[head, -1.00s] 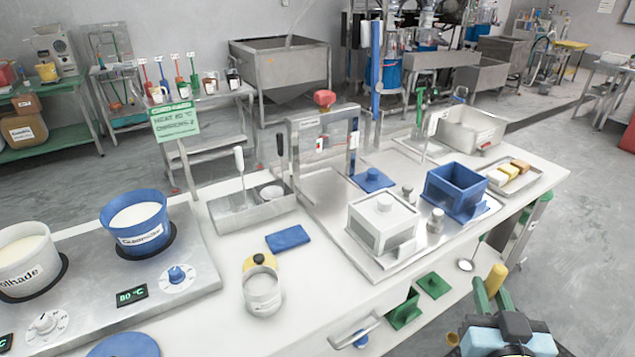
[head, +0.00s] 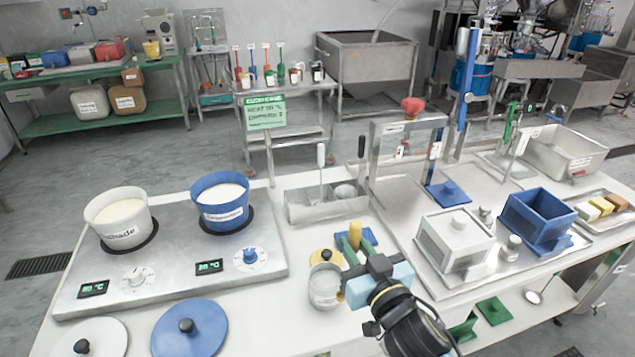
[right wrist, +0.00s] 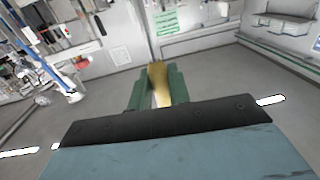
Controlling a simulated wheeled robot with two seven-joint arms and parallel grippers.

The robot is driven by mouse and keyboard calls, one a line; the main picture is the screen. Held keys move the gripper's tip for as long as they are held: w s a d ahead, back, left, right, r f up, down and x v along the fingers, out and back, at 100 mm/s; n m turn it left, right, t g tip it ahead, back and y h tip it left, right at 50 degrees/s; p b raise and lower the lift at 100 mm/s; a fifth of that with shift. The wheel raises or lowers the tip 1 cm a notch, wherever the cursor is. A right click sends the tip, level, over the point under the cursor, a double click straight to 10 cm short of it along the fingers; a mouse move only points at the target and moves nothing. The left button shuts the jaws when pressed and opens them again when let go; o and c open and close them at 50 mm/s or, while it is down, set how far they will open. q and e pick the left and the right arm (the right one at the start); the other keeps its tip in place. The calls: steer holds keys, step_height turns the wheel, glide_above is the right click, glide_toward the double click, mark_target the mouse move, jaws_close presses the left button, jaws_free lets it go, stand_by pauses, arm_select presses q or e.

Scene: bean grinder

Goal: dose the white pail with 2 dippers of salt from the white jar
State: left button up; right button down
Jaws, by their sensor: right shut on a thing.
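The white pail (head: 128,232) stands on the left plate of the hot station, open, with pale contents. A small whitish jar (head: 325,290) stands on the white table, and a yellow lid with a dark knob (head: 322,257) lies just behind it. My right gripper (head: 354,246) is just right of the jar, above the table. It is shut on a yellow handle, which stands up between the green fingers; the handle also shows in the right wrist view (right wrist: 158,82). Whatever is at its lower end is hidden. My left gripper is out of view.
A blue pail (head: 221,208) stands beside the white one. A white lid (head: 108,338) and a blue lid (head: 205,340) lie at the front left. A steel bin (head: 300,208) stands behind the jar. A white box (head: 445,243) and a blue box (head: 530,222) stand right.

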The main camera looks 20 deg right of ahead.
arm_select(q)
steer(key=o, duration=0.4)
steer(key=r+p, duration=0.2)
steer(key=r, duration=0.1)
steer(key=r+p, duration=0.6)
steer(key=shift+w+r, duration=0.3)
arm_select(e)
steer(key=w+a+r+n+y, duration=0.1)
steer(key=w+r+n+y, duration=0.25)
steer(key=w+r, duration=0.35)
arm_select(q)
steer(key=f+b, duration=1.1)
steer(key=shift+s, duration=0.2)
arm_select(e)
step_height(320, 180, down, 15)
steer(key=w, duration=0.1)
steer(key=shift+a+r+m+g, duration=0.2)
steer(key=shift+a+m+g, duration=0.05)
steer(key=shift+m+g, duration=0.15)
steer(key=shift+y, duration=0.25)
arm_select(q)
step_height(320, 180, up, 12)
steer(key=p, duration=1.1)
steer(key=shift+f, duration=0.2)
arm_select(e)
step_height(320, 180, up, 12)
steer(key=shift+f, duration=0.15)
